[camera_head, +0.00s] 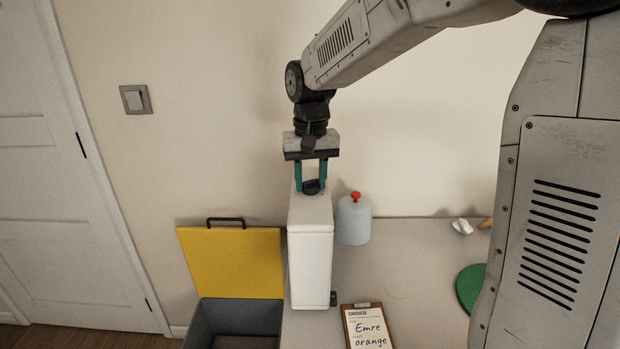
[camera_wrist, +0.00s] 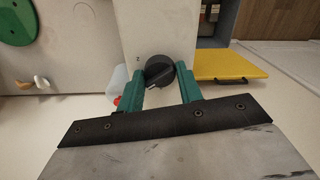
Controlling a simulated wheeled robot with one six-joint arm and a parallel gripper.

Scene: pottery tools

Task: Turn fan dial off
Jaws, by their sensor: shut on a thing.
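The fan dial (camera_head: 311,187) is a dark round knob on top of a tall white fan unit (camera_head: 311,265). In the wrist view the dial (camera_wrist: 159,72) sits between the teal fingers, on the white surface with small marks beside it. My gripper (camera_head: 311,183) points straight down from above, with one finger on each side of the dial. It is shut on the dial. I cannot tell which setting the dial is at.
A bin (camera_head: 236,318) with a raised yellow lid (camera_head: 232,262) stands left of the unit. A pale bottle with a red top (camera_head: 354,218) stands close to its right. A clipboard (camera_head: 367,327) and a green disc (camera_head: 469,288) are on the table (camera_head: 420,260).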

